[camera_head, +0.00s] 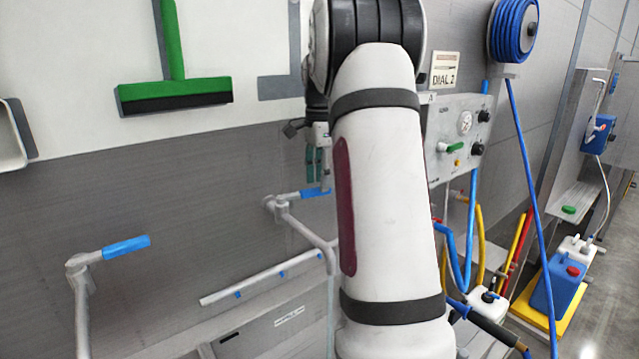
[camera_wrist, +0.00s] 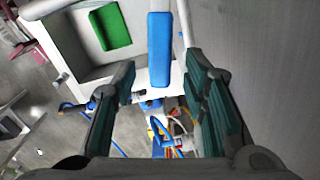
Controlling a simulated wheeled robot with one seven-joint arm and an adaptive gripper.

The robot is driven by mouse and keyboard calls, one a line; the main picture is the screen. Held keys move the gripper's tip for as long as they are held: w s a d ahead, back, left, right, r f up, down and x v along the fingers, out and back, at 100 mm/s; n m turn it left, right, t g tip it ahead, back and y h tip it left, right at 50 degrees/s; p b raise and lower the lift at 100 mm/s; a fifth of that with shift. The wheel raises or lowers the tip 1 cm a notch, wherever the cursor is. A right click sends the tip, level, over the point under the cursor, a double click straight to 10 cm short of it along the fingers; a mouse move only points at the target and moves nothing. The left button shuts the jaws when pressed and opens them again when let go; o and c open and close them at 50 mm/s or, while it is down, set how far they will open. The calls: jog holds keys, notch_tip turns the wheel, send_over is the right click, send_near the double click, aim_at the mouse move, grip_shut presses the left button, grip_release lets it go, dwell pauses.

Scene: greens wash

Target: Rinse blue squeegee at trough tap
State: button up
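My gripper (camera_wrist: 160,66) is open in the wrist view, with a green-padded finger on each side. A blue tap lever (camera_wrist: 158,50) shows in the gap between the fingertips; I cannot tell whether they touch it. In the head view my gripper (camera_head: 317,178) points down just above this right tap's blue lever (camera_head: 311,193). A second tap with a blue lever (camera_head: 126,247) stands to the left. The trough (camera_head: 255,341) is low in the head view, partly hidden by my arm. I cannot make out a blue squeegee in either view.
A green squeegee (camera_head: 175,95) hangs on the wall, left of an empty grey squeegee outline (camera_head: 280,88). A green block (camera_wrist: 110,27) shows in the wrist view. A dial panel (camera_head: 462,135), a blue hose reel (camera_head: 514,30) and hanging hoses are right of my arm.

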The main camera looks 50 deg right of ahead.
notch_tip(320, 180, up, 10)
jog(key=shift+r, duration=0.15)
jog(key=shift+o, duration=0.6)
